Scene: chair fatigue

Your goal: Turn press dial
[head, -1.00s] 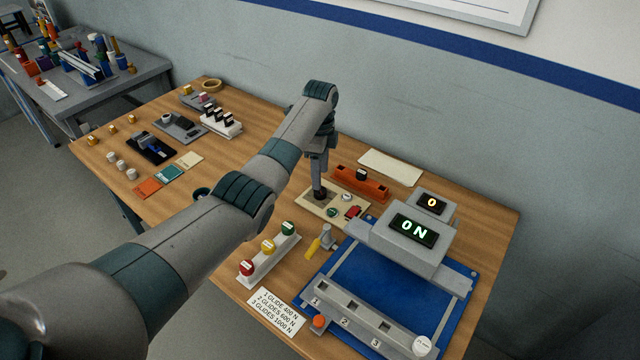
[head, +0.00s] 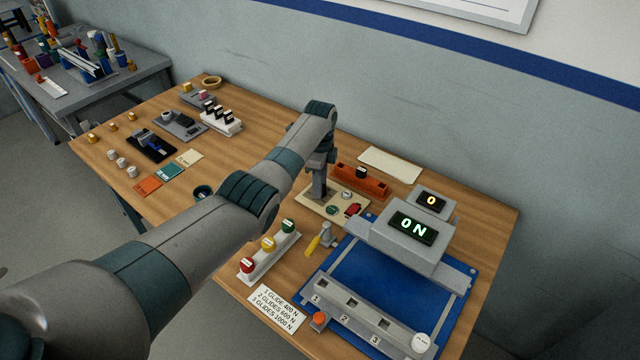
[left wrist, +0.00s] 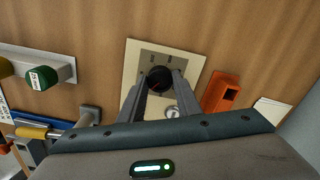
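A black round knob (left wrist: 159,78) with a small red mark sits on a grey patch of a beige plate (left wrist: 131,65) in the left wrist view. My left gripper (left wrist: 160,80) points down over it, its two fingers apart, one on each side of the knob. I cannot make out whether they touch it. In the head view my left gripper (head: 319,194) is low over the beige plate (head: 336,214) and hides the knob. The press (head: 400,233) reads "ON", with a "0" display (head: 431,201) behind it. A white round dial (head: 422,343) sits at its front right corner. My right gripper is out of view.
An orange block (head: 361,183) stands right behind the plate. A rack with red, yellow and green knobs (head: 268,244) stands in front. Bare wood lies left of the plate.

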